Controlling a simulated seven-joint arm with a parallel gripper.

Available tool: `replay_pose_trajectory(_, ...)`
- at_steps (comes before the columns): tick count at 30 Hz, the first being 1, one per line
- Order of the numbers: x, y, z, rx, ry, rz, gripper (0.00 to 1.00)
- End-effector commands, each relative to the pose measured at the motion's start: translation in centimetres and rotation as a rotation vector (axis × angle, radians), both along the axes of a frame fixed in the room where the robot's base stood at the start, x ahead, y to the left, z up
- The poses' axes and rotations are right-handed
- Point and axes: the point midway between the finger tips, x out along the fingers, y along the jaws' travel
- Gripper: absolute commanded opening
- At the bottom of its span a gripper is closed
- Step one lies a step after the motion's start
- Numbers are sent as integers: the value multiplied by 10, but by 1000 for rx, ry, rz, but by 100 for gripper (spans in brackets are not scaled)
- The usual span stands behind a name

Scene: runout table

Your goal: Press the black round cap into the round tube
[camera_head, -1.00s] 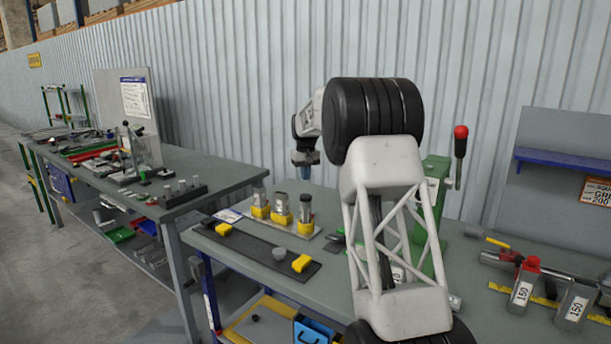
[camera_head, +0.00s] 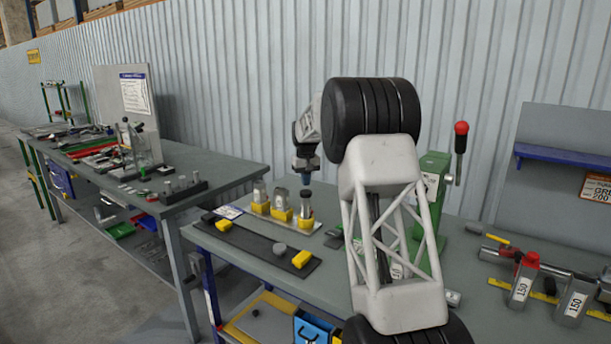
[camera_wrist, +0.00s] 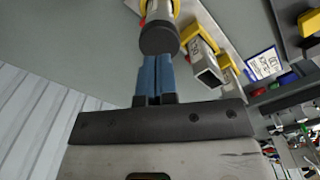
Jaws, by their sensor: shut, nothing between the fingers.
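The round tube (camera_head: 305,206) stands upright in a yellow holder, the rightmost of three tubes on a plate on the bench. The black round cap (camera_wrist: 160,40) covers its upper end in the wrist view; how deep it sits I cannot tell. My gripper (camera_head: 305,180) is right above this tube, pointing down. In the wrist view its blue fingers (camera_wrist: 154,62) are together with nothing between them, and their tips are close to the cap's edge. Whether they touch it I cannot tell.
An open square tube (camera_wrist: 206,66) in a yellow holder stands beside the round one. A dark strip (camera_head: 262,245) with yellow blocks and a grey round piece lies in front. A green press (camera_head: 432,190) with a red-knobbed lever stands to the right, partly behind my arm.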

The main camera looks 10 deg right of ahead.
Motion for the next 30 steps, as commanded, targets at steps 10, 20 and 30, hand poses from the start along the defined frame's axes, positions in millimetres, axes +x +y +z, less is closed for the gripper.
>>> replay_pose_trajectory(10, -1, 0, -15, 0, 0, 0, 0)
replay_pose_trajectory(20, 0, 0, -16, 0, 0, 0, 0)
replay_pose_trajectory(30, 0, 0, -19, 0, 0, 0, 0)
